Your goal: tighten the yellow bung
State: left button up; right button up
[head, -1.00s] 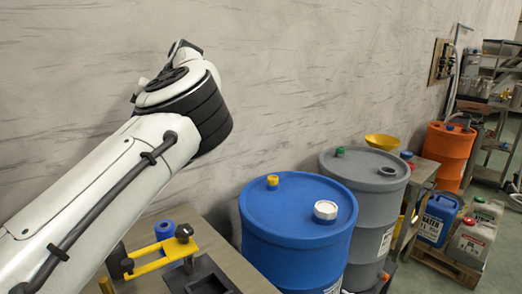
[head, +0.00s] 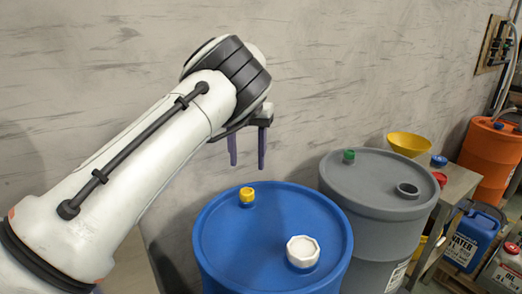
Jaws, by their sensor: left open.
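The yellow bung (head: 247,194) sits on the lid of the blue drum (head: 225,235), near its far left rim. A larger white cap (head: 303,251) is on the same lid, nearer and to the right. My left gripper (head: 247,166) points down with its two dark purple fingers apart and nothing between them. It shows above and just behind the yellow bung, apart from it. I cannot tell from this view whether the bung is fully seated. My right gripper is not in view.
A grey drum (head: 340,187) with a green bung (head: 349,156) and a dark open collar (head: 408,190) stands right of the blue drum. Beyond it are a yellow funnel (head: 407,144), a blue water can (head: 473,240) and an orange drum (head: 489,160). The wall is close behind.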

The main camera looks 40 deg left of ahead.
aim_at(247, 191)
pick_arm(q)
jog(key=shift+s+f+b, duration=0.2)
jog(key=shift+f+b, duration=0.3)
jog(key=shift+f, duration=0.05)
jog(key=shift+s+f+b, duration=0.2)
jog(key=shift+f+b, duration=0.3)
jog(key=shift+f, duration=0.05)
notch_tip(247, 191, down, 7)
jog(key=b, duration=0.4)
jog(key=shift+w+r, duration=0.1)
jog(key=shift+f+b, duration=0.35)
jog(key=shift+f, duration=0.05)
jog(key=c, duration=1.2)
jog(key=m, duration=0.6)
jog(key=shift+b, duration=0.3)
jog(key=m, duration=0.3)
jog(key=shift+m+b, duration=0.45)
jog(key=shift+m, duration=1.65)
jog(key=o, duration=1.1)
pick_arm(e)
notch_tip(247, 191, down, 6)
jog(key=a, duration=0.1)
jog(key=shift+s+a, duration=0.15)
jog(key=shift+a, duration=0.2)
pick_arm(q)
jog(key=shift+r, duration=0.15)
